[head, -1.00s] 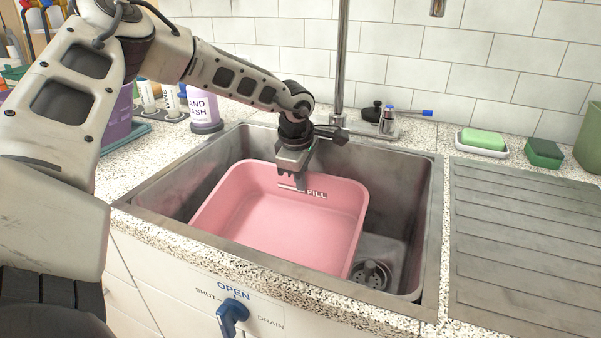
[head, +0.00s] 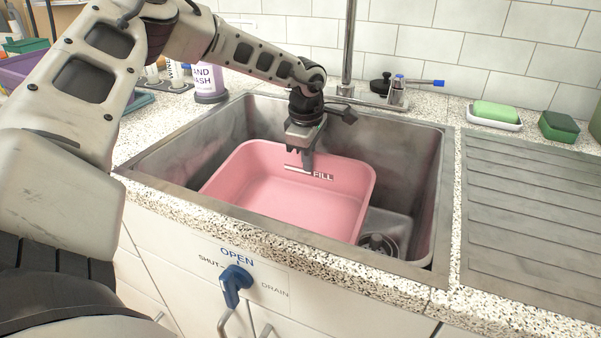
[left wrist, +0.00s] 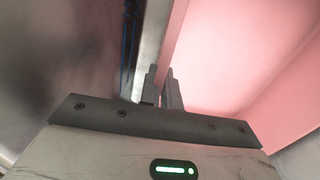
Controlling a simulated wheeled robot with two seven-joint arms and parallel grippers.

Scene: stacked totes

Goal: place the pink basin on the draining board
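The pink basin (head: 290,205) sits in the metal sink, with the raised word FILL on the inside of its back wall. My left gripper (head: 307,165) comes down on the basin's back rim, one finger inside the wall. In the left wrist view, the two fingers (left wrist: 163,88) are close together with the thin wall of the basin (left wrist: 235,60) between them. The far finger is hidden in the head view. The grooved grey draining board (head: 535,220) is right of the sink, and the part in view is bare. My right gripper is not in view.
The sink's rim (head: 447,200) surrounds the basin; the drain (head: 378,244) shows at its right. A tap (head: 348,60) rises behind. Green soap on a dish (head: 495,113) and a green sponge (head: 558,126) lie behind the board. A blue lever (head: 235,283) is on the front.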

